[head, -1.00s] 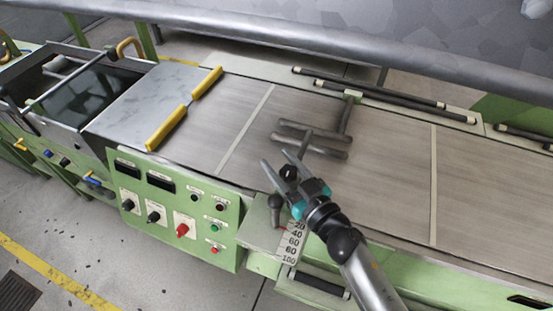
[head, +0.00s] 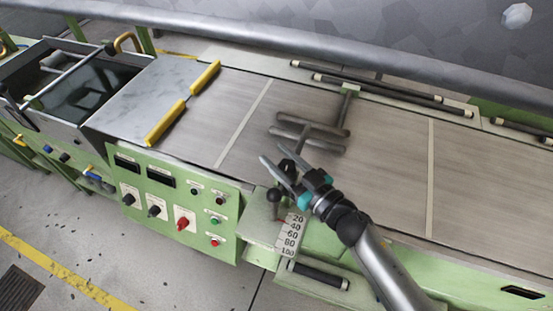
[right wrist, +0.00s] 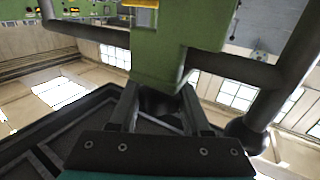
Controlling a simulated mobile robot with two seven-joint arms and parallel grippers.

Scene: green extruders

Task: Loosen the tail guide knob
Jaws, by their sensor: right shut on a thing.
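My right gripper (head: 273,156) reaches in over the near edge of the belt, its two grey fingers pointing up and left. It is shut on a small black knob (head: 287,166) beside the tail guide. In the right wrist view, the dark round knob (right wrist: 160,104) shows between the fingers, just under a green block (right wrist: 170,50), partly hidden by the gripper. The tail guide (head: 312,131) is a set of dark bars over the belt. A black ball on a handle (head: 274,195) stands just below the fingers, and also shows in the right wrist view (right wrist: 243,134). My left gripper is out of view.
A white scale plate (head: 291,234) marked 20 to 100 lies right beside the gripper. A green control panel (head: 170,200) with switches is to the left. A large grey roller (head: 300,45) runs behind.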

